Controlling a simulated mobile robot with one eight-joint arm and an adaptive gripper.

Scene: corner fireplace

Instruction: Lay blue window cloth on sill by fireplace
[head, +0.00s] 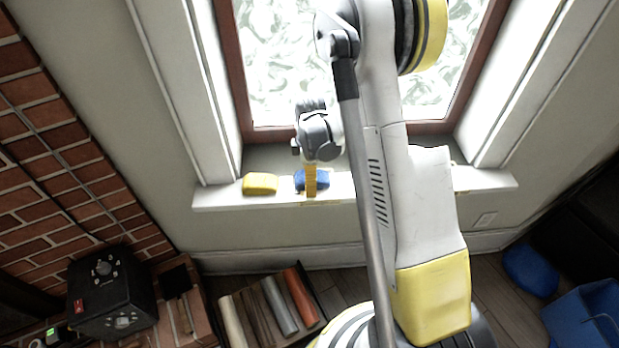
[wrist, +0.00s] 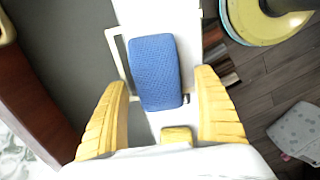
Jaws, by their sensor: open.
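The blue cloth (head: 299,180) lies on the white window sill (head: 225,198), partly hidden behind my gripper (head: 311,181) in the head view. In the wrist view it is a textured blue rectangle with rounded corners (wrist: 155,66), lying flat on the sill. My gripper (wrist: 164,80) is open, with one yellow finger on each side of the cloth's near end in that view. No grip on the cloth shows. I cannot tell how high the fingertips are above it.
A yellow sponge-like block (head: 260,184) sits on the sill left of the cloth. The window frame (head: 240,70) rises behind the sill. The brick fireplace (head: 60,150) is at left, with a black box (head: 110,290) below. A blue bin (head: 585,318) stands at lower right.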

